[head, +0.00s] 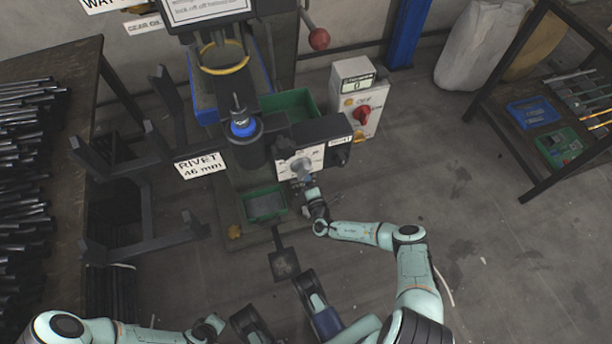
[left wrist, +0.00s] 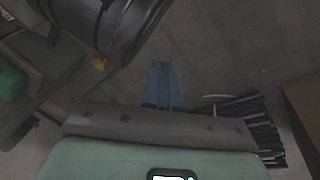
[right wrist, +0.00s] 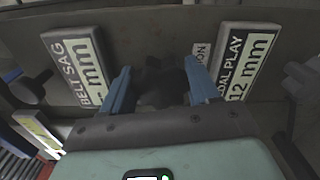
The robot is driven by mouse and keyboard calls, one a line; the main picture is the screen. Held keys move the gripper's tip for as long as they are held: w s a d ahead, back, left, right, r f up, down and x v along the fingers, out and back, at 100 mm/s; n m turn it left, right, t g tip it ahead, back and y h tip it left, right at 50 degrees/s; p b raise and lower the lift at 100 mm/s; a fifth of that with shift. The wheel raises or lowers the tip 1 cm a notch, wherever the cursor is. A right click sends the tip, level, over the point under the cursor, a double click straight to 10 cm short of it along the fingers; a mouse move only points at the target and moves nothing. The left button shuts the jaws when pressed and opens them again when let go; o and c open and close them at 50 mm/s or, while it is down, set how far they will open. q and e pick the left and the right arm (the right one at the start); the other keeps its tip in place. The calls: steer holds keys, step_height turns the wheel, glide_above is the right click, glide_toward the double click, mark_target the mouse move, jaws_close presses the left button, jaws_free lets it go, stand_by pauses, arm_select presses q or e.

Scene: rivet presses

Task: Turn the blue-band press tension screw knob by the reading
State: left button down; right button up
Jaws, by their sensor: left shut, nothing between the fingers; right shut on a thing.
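The press (head: 243,128) with a blue band stands at the centre of the head view. A white panel (head: 315,158) is on its front right. My right gripper (head: 306,181) is at this panel. In the right wrist view my right gripper (right wrist: 161,86) has its blue fingers on either side of a dark lobed knob (right wrist: 161,78), shut on it. A partly hidden label ending in "ION" (right wrist: 202,53) is behind the right finger. My left gripper (left wrist: 164,85) is shut and empty, low over the floor, its fingers together.
Plates reading "BELT SAG" (right wrist: 80,62) and "PEDAL PLAY 12 mm" (right wrist: 240,65) flank the held knob, with other dark knobs farther out. A "RIVET 46 mm" sign (head: 200,165) is on the press's left. A box with a red knob (head: 361,114) stands behind right. Open floor lies right.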

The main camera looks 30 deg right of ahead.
steer(key=shift+s+a+f, duration=0.1)
steer(key=shift+a+f, duration=0.05)
steer(key=shift+f, duration=0.05)
steer(key=o, duration=0.7)
steer(key=shift+o, duration=1.3)
steer(key=shift+r, duration=0.1)
arm_select(q)
step_height(320, 180, up, 5)
steer(key=s+d+p, duration=0.2)
steer(key=p, duration=0.2)
steer(key=shift+d+m+g+h, duration=0.3)
steer(key=shift+h, duration=0.1)
arm_select(e)
steer(key=v, duration=1.3)
steer(key=shift+s, duration=0.2)
arm_select(q)
steer(key=shift+w+r, duration=0.1)
